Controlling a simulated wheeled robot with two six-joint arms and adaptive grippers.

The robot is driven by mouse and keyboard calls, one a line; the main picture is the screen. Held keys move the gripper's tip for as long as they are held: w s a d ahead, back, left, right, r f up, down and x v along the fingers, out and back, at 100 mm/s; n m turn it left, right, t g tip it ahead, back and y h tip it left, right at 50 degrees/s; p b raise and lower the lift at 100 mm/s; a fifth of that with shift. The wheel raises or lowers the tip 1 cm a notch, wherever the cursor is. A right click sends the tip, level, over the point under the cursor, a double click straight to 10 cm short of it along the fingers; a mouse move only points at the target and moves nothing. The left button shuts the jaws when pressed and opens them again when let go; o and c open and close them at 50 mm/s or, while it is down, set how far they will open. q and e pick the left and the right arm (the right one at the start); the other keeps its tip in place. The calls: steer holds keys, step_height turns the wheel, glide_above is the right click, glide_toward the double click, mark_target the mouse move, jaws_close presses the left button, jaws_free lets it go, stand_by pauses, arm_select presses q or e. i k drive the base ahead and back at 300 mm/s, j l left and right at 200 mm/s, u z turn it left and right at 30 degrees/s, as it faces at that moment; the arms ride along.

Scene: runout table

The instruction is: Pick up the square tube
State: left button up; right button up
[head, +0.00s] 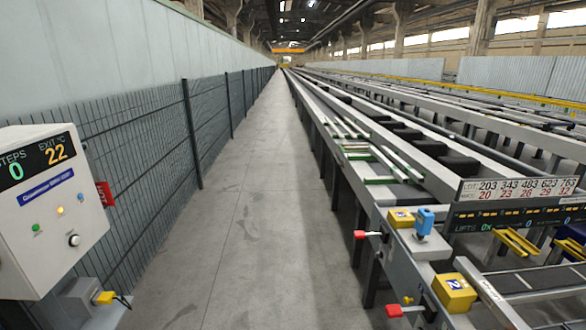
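Several pale metal bars (394,163) lie on the runout table (374,200) to the right of the aisle. Some lie lengthwise near the table's left edge, and a farther group of short pale bars (345,128) lies beyond them. Green strips (380,180) show beneath or beside the bars. I cannot tell at this size which bar is the square tube. Neither of my grippers is in view.
A clear concrete aisle (225,200) runs ahead between a dark mesh fence (140,130) and the table. A control box (48,205) stands at left.

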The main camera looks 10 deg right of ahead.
mark_target(419, 178)
steer(key=i+j+z, duration=0.15)
steer(key=i+z, duration=0.25)
steer(key=i, duration=0.2)
steer(key=i+j+z, duration=0.4)
steer(key=i, duration=0.2)
steer(key=i+j+z, duration=0.75)
steer(key=i+j, duration=0.25)
steer(key=j, duration=0.15)
steer(key=i+j+z, duration=0.1)
steer(key=j, duration=0.2)
steer(key=i+j+z, duration=0.1)
steer(key=j, duration=0.2)
